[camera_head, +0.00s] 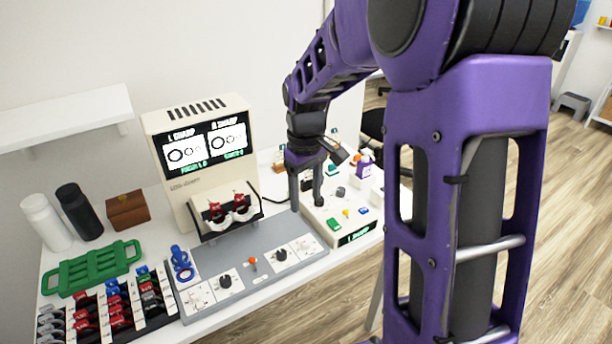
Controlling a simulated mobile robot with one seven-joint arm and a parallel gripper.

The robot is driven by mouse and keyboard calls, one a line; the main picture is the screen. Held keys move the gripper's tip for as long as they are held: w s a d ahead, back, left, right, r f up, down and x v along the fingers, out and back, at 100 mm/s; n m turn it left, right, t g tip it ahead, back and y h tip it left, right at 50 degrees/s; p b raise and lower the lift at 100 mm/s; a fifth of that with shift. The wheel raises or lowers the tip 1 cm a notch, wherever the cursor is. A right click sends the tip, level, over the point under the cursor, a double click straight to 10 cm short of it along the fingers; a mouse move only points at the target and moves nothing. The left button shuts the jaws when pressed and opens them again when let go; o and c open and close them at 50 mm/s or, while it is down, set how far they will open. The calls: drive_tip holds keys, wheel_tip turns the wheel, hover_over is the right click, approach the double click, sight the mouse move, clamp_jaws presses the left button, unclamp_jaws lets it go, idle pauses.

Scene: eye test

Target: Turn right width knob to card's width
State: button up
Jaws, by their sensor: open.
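A grey control panel (262,243) lies on the white table in front of a cream eye-test machine (205,160). A black knob (281,255) sits on a white plate in the panel's right half. Another black knob (225,281) sits in the left half. A paler dial (303,243) is at the far right. The labels are too small to read, so I cannot tell which is the right width knob. I cannot make out a card for certain. My gripper (306,205) is open, pointing down, above and behind the panel's right end, apart from the knobs.
An orange-tipped lever (252,263) stands mid-panel. A blue object (181,261) stands at its left end. A cream device with coloured buttons (340,226) is close to my gripper. A tray of red and black frames (117,313) and a green rack (92,268) are left.

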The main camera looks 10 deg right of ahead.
wheel_tip(320, 180, up, 4)
drive_tip(key=shift+f, duration=0.1)
idle(0.4)
